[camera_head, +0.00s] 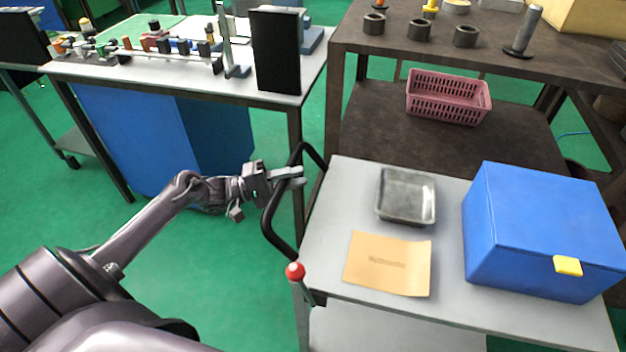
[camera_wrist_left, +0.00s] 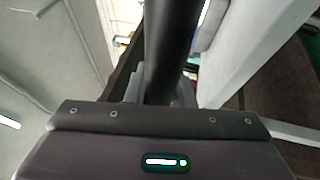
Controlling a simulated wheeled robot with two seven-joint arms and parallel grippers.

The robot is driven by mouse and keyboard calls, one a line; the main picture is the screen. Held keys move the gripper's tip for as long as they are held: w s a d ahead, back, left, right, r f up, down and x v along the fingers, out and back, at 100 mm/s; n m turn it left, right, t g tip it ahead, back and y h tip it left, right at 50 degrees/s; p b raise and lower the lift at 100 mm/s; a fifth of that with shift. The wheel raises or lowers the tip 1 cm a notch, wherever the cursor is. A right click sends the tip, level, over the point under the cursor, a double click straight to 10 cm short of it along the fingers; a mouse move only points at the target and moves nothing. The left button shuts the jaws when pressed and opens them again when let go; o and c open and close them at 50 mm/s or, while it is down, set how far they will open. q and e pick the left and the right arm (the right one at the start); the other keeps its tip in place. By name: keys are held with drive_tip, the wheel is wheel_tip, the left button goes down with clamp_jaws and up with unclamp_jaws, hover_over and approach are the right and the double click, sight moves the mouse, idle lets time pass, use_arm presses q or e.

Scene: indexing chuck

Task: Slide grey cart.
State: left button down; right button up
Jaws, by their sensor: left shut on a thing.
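The grey cart (camera_head: 325,235) stands at the right in the head view, its light grey top level. A black curved handle (camera_head: 275,222) sticks out from the cart's left end. My left gripper (camera_head: 288,177) is at the upper part of this handle and is shut on it. In the left wrist view the black handle bar (camera_wrist_left: 170,50) runs up from between the jaws, whose tips are mostly hidden behind the gripper body. My right gripper is not in view.
On the cart are a metal tray (camera_head: 380,212), a tan envelope (camera_head: 388,264) and a blue box (camera_head: 540,230). A red-knobbed lever (camera_head: 295,271) stands at its near left corner. A dark table (camera_head: 480,55) with a pink basket (camera_head: 448,97) on its lower shelf is just behind. Green floor is free at left.

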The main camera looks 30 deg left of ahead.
use_arm(q)
drive_tip(key=shift+s+a, duration=0.1)
drive_tip(key=shift+a, duration=0.35)
drive_tip(key=c, duration=1.7)
unclamp_jaws()
drive_tip(key=o, duration=0.4)
drive_tip(key=shift+a, duration=0.2)
drive_tip(key=shift+o, duration=0.2)
drive_tip(key=shift+s, duration=0.1)
drive_tip(key=b+v, duration=0.1)
drive_tip(key=v, duration=0.6)
drive_tip(key=shift+s+a+b, duration=0.2)
drive_tip(key=shift+a+b, duration=0.1)
drive_tip(key=shift+a, duration=0.05)
drive_tip(key=shift+f, duration=0.1)
